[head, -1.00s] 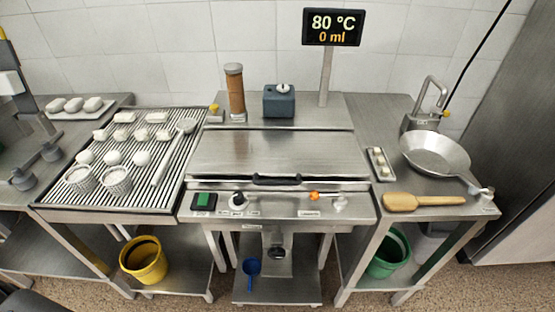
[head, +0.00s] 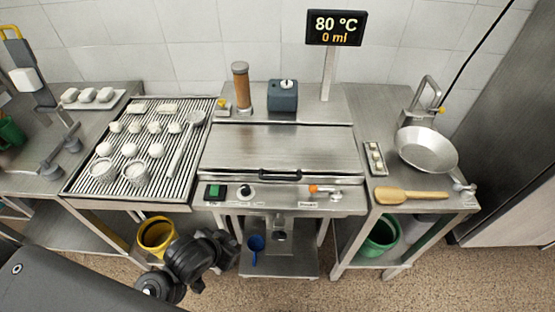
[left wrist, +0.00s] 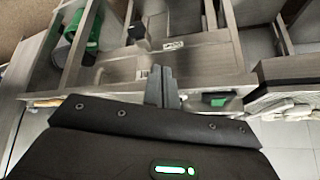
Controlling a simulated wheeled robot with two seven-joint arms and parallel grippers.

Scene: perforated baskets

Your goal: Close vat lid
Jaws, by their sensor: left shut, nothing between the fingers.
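The vat (head: 330,200) is a steel unit in the middle of the head view. Its steel lid (head: 280,148) lies flat, or nearly flat, over the top, with a dark bar handle (head: 280,175) at the front edge. I cannot tell whether a small gap is left under the lid. My left gripper (head: 230,243) is low in front of the vat, below its control panel and apart from the lid. In the left wrist view its fingers (left wrist: 162,72) are together with nothing between them. My right gripper is out of view.
A ribbed tray (head: 140,150) with dough pieces and small baskets is left of the vat. A pan (head: 427,150) and wooden paddle (head: 412,195) are on the right counter. A yellow bucket (head: 155,232) and green bucket (head: 380,238) stand below. A display (head: 336,27) rises behind.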

